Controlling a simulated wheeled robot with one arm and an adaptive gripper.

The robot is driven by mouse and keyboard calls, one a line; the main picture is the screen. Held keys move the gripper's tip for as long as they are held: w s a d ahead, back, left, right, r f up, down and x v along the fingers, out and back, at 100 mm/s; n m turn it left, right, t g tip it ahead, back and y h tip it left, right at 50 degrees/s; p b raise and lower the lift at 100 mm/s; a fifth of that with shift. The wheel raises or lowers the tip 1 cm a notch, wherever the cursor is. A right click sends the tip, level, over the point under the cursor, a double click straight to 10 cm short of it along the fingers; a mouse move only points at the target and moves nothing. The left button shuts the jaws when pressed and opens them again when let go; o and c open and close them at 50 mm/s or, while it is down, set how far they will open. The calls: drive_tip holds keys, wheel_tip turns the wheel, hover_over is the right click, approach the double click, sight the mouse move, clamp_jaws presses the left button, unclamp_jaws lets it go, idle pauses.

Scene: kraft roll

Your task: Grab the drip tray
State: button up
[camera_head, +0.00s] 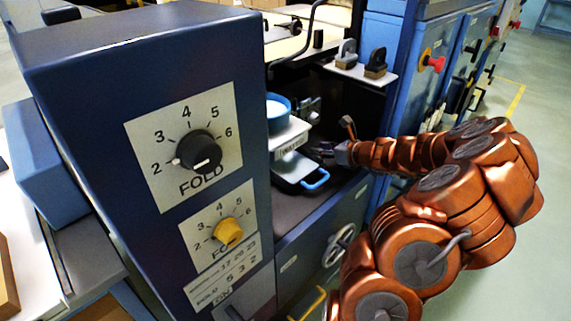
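What looks like the drip tray (292,172) is a dark, shallow tray with a bright blue handle (317,181). It sits on the dark shelf inside the machine's recess, below a white labelled block. My copper arm reaches in from the right. My gripper (328,151) is at the recess, just above and to the right of the tray, and looks apart from the handle. Its fingers are small and dark against the dark recess, so their opening is unclear. The tray's left part is hidden behind the blue control panel.
The large blue panel (120,95) with FOLD dials stands close on the left. Blue cabinets stand at the back right; floor on the right is open.

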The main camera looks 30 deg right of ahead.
sight(305, 150)
drive_tip(key=shift+w+a+f, duration=0.15)
drive_tip(key=shift+w+f, duration=0.15)
drive_tip(key=shift+w, duration=0.25)
drive_tip(key=w, duration=0.1)
drive_tip(key=w+a+f, duration=0.1)
drive_tip(key=w, duration=0.1)
drive_tip(key=shift+a+f, duration=0.15)
drive_tip(key=shift+a, duration=0.15)
drive_tip(key=shift+x, duration=0.8)
clamp_jaws()
